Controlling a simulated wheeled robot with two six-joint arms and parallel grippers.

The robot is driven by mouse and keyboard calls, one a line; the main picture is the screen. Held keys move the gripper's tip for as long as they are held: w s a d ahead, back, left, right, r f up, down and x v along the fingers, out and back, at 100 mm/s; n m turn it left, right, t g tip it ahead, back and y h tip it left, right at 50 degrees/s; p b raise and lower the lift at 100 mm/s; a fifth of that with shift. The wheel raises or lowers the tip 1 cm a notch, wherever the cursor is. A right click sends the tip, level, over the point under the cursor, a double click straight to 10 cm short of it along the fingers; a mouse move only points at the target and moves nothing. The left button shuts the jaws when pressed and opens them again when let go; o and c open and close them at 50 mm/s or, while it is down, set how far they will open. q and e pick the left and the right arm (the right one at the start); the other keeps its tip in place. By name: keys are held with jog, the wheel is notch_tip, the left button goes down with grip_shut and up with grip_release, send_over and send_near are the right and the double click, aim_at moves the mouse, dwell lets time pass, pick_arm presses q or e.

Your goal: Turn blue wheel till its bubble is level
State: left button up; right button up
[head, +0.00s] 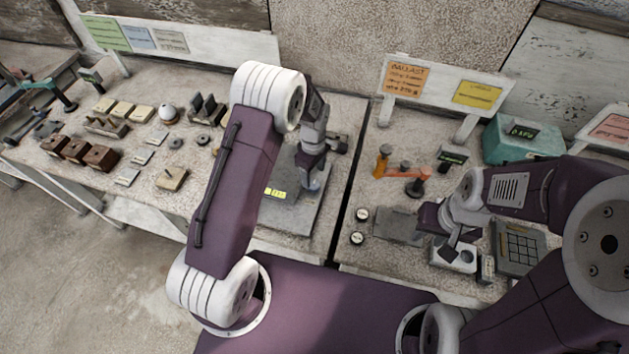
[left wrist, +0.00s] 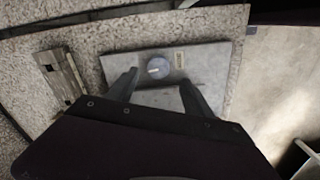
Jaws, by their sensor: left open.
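A blue-grey round wheel (left wrist: 158,68) sits on a flat grey metal plate (left wrist: 210,62) in the left wrist view. In the head view the plate (head: 297,217) lies on the stone bench, and a bluish bit of the wheel (head: 314,184) shows beside my left gripper (head: 309,172). My left gripper is open above the plate. In the left wrist view its two fingers (left wrist: 158,82) are spread to either side of the wheel, with nothing between them that I can see held. I cannot make out the bubble. My right gripper (head: 446,232) is over the right bench; its jaw gap is unclear.
A small yellow-green label (head: 275,193) is on the plate. A slotted metal block (left wrist: 61,75) lies beside the plate. A white box with dark knobs (head: 454,257) is under my right gripper. A dark gap (head: 348,195) separates the two benches. Wooden blocks and small tools fill the left bench.

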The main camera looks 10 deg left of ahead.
aim_at(314, 184)
pick_arm(q)
jog(key=f, duration=0.2)
jog(key=f+p, duration=0.1)
jog(key=f, duration=0.2)
jog(key=shift+w+d, duration=0.2)
jog(key=shift+s+a+f, duration=0.15)
jog(key=shift+a+f, duration=0.05)
jog(key=shift+f, duration=0.35)
jog(key=shift+d, duration=0.1)
jog(key=shift+c, duration=1.2)
grip_shut()
jog(key=shift+m, duration=0.3)
